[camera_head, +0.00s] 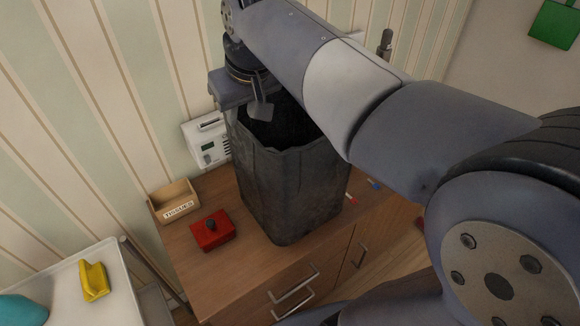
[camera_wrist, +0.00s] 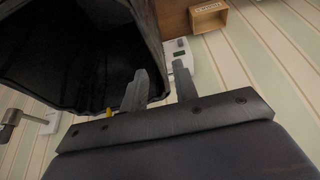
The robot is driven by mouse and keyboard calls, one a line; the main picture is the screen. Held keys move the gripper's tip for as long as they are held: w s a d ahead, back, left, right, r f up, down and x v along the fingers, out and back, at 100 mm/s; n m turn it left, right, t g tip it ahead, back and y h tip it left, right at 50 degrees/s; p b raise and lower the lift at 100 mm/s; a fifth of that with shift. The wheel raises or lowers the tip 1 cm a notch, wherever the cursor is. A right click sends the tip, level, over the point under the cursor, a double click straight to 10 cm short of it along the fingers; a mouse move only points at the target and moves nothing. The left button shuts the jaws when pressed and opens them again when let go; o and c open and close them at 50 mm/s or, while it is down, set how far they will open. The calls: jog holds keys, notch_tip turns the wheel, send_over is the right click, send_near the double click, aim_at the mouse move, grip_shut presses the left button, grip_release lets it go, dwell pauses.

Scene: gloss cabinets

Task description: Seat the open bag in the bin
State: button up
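A tall, dark, crumpled bag-like container (camera_head: 290,190) stands upright on the wooden cabinet, its mouth open upward. I cannot tell whether it is a bag alone or a bag over a bin; no separate bin shows. My gripper (camera_head: 258,103) is at the far left edge of the mouth, with one finger seen over the opening. In the wrist view the dark container's open mouth (camera_wrist: 70,50) fills the upper left. My gripper's two fingers (camera_wrist: 159,85) are apart, the left one over the dark inside and the right one beyond the rim. Contact with the rim is unclear.
A white cart (camera_head: 110,295) holds a yellow object (camera_head: 94,281). The striped wall is close behind.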

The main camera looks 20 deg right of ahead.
jog(key=d+p+x, duration=0.1)
jog(key=x, duration=0.7)
jog(key=shift+w+a+f, duration=0.2)
jog(key=shift+w+a, duration=0.2)
jog(key=shift+f, duration=0.25)
dwell(0.3)
grip_shut()
dwell(0.4)
